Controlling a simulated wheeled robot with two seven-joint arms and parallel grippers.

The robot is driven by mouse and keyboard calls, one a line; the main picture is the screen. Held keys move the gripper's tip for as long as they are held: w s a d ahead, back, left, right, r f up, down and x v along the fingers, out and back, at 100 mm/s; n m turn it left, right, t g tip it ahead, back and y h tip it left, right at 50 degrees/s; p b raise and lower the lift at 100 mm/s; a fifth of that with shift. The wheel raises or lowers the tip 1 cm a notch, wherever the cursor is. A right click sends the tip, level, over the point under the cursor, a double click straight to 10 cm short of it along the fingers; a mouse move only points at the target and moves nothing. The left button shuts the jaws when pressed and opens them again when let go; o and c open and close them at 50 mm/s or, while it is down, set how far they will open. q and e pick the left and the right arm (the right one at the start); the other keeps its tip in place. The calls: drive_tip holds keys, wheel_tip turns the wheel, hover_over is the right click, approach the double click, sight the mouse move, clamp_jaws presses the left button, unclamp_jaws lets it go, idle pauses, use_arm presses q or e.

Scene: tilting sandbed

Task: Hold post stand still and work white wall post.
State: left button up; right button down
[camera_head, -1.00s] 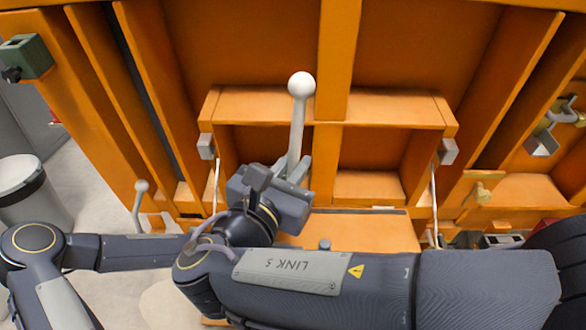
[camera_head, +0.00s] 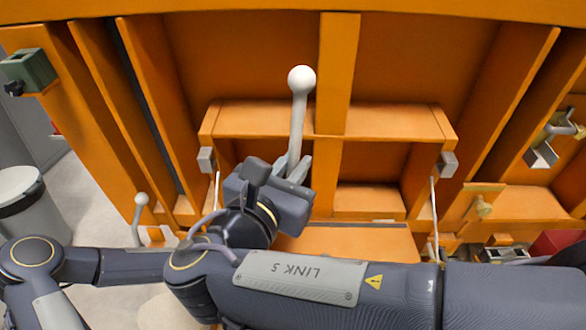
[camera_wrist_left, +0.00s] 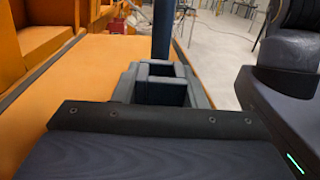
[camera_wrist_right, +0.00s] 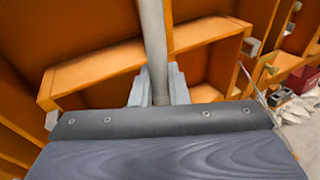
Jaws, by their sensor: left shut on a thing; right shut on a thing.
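The white wall post (camera_head: 299,115), a pale rod with a round ball on top, stands nearly upright before the orange frame. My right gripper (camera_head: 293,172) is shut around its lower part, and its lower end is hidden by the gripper. In the right wrist view the post (camera_wrist_right: 154,45) rises from between the fingers (camera_wrist_right: 160,88). My left gripper (camera_wrist_left: 160,85) is shut, in the left wrist view, around the base of a dark upright post (camera_wrist_left: 163,30), seemingly the post stand. The left fingers are out of sight in the head view.
The orange frame (camera_head: 336,70) with its shelf box (camera_head: 390,122) fills the area behind the post. A green block (camera_head: 28,72) sits at upper left.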

drive_tip(key=s, duration=0.8)
idle(0.6)
use_arm(q)
drive_tip(key=o, duration=1.2)
drive_tip(key=shift+a, duration=0.1)
